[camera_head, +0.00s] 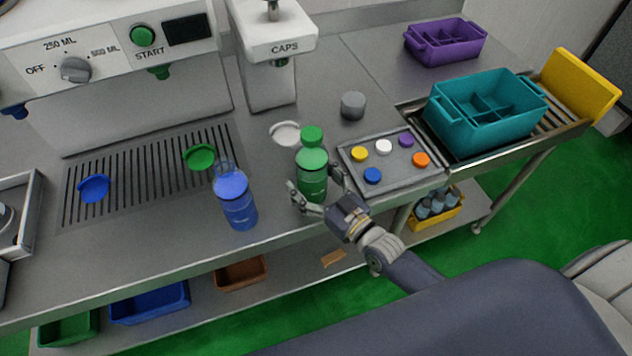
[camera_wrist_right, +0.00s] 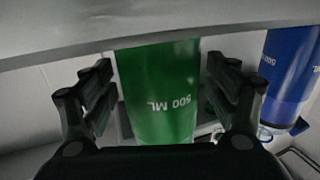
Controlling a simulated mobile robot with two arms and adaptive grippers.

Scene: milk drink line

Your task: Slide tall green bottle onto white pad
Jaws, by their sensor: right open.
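The tall green bottle (camera_head: 312,172) stands upright on the steel counter, with a green top. In the wrist view the bottle (camera_wrist_right: 160,95) shows an upside-down "500 ML" mark. The white pad (camera_head: 286,131) lies on the counter behind and slightly left of the bottle, below the caps dispenser; the bottle is apart from it. My right gripper (camera_head: 318,190) is open, with its fingers on either side of the bottle's lower body. In the wrist view a gap shows between the bottle and each finger (camera_wrist_right: 165,98). My left gripper is not in view.
A blue bottle (camera_head: 236,198) stands close on the left. A green pad (camera_head: 200,157) and a blue pad (camera_head: 94,188) lie over the drain grille. A tray of coloured caps (camera_head: 420,178) is close on the right. A grey cylinder (camera_head: 353,105) stands behind. The caps dispenser (camera_head: 268,70) overhangs the back.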

